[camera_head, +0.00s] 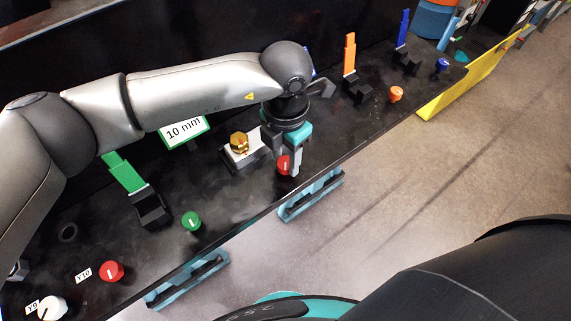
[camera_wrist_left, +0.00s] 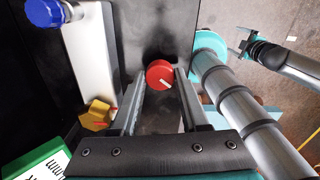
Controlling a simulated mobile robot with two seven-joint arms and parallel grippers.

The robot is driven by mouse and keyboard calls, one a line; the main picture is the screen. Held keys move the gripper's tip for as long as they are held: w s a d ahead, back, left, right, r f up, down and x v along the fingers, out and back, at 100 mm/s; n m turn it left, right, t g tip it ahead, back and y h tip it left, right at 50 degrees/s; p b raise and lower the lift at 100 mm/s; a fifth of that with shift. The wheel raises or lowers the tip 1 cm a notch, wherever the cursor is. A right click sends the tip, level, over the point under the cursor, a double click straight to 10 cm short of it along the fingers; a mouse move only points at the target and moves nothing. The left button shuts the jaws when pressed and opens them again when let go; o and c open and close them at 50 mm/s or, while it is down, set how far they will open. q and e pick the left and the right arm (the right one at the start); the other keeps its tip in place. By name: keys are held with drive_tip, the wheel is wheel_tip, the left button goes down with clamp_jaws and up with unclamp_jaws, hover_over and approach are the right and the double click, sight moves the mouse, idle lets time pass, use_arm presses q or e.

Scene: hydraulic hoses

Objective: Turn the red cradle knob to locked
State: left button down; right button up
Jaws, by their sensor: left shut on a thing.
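The red cradle knob (camera_head: 284,165) stands at the bench's front edge, beside a pale block with a brass hex fitting (camera_head: 239,143). My left gripper (camera_head: 290,169) points down over it and is shut on it. In the left wrist view the knob (camera_wrist_left: 159,74) sits between the two grey fingers (camera_wrist_left: 160,82), with its white mark slanting toward the lower right. The fitting (camera_wrist_left: 97,115) shows left of the fingers. My right gripper (camera_wrist_left: 240,43) appears small at the upper right of the wrist view, off the bench, its fingers apart and empty.
Another red knob (camera_head: 111,271) with a Y10 label, a green knob (camera_head: 191,221) and an orange knob (camera_head: 396,94) line the bench. Green (camera_head: 124,172) and orange (camera_head: 350,54) upright levers stand behind. Teal handles (camera_head: 311,195) hang at the front edge. The floor in front is clear.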

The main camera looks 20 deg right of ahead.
sight(286, 162)
use_arm(q)
drive_tip(key=m+b, duration=0.8)
drive_tip(key=b, duration=0.2)
drive_tip(key=shift+f, duration=0.15)
drive_tip(key=shift+r+m+b, duration=0.2)
drive_tip(key=shift+m+b, duration=1)
drive_tip(key=shift+b, duration=0.15)
drive_tip(key=shift+c, duration=2)
unclamp_jaws()
wheel_tip(286, 162, up, 15)
drive_tip(key=p, duration=0.1)
drive_tip(key=shift+r, duration=0.15)
